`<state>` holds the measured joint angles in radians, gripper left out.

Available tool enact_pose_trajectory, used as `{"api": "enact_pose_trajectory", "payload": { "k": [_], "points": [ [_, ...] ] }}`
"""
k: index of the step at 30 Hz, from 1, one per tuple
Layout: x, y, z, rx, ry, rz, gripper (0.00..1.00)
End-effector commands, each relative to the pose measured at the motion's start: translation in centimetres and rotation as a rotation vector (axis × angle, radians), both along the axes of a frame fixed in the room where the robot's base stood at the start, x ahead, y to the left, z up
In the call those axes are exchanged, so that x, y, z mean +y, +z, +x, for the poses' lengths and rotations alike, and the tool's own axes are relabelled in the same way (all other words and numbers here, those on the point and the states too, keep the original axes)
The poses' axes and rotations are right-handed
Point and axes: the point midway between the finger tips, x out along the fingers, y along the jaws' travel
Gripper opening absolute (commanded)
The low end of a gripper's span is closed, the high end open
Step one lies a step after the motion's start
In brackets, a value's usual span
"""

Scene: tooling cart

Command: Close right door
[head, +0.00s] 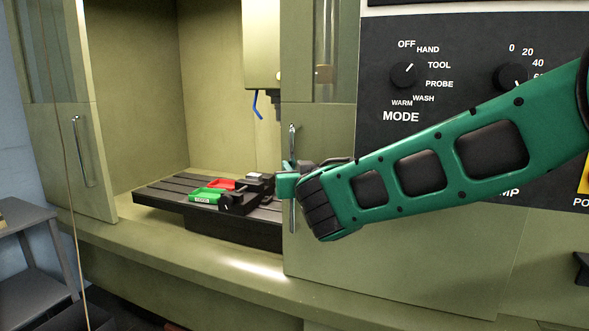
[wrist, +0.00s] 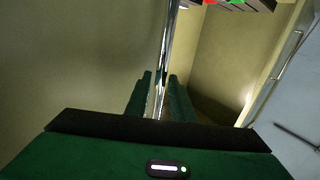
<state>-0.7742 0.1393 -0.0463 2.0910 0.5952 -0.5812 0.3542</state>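The right door (head: 318,130) is an olive-green panel with a narrow window, at the right side of the machine opening. Its upright metal handle (head: 292,217) runs along its left part. My gripper (head: 287,185) is at the middle of this handle. In the wrist view the handle (wrist: 168,45) passes between my two green fingers (wrist: 160,95), which are close together on either side of it. The fingers appear shut on the handle; the exact contact is partly hidden. The opening is wide, with the interior visible left of the right door.
The left door (head: 62,150) with its own handle (head: 88,150) stands at the far left. Inside are a slotted table (head: 160,195) with a green tray (head: 203,196) and a red tray (head: 222,184). A control panel (head: 440,60) is at the right; a grey cart (head: 25,215) stands at the left.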

Motion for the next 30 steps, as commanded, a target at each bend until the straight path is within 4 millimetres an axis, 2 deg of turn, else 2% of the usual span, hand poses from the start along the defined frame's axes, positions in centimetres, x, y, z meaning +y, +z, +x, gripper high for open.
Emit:
{"api": "enact_pose_trajectory", "payload": {
  "k": [6, 16, 18, 19, 22, 23, 26, 30],
  "points": [
    [0.5, 0.0, 2.0, -0.001, 0.0, -0.001, 0.22],
    [0.6, 0.0, 2.3, 0.0, 0.0, -0.001, 0.22],
    [0.6, 0.0, 2.3, 0.0, 0.0, -0.001, 0.05],
    [0.6, 0.0, 2.3, 0.0, 0.0, -0.001, 0.0],
    [0.6, 0.0, 2.3, 0.0, 0.0, -0.001, 0.0],
    [-0.3, 0.0, 2.3, 0.0, -0.002, 0.0, 0.0],
    [0.4, 0.0, 2.3, 0.0, -0.001, -0.001, 0.0],
    [0.4, 0.0, 2.9, 0.0, -0.012, -0.001, 0.0]
  ]
}}
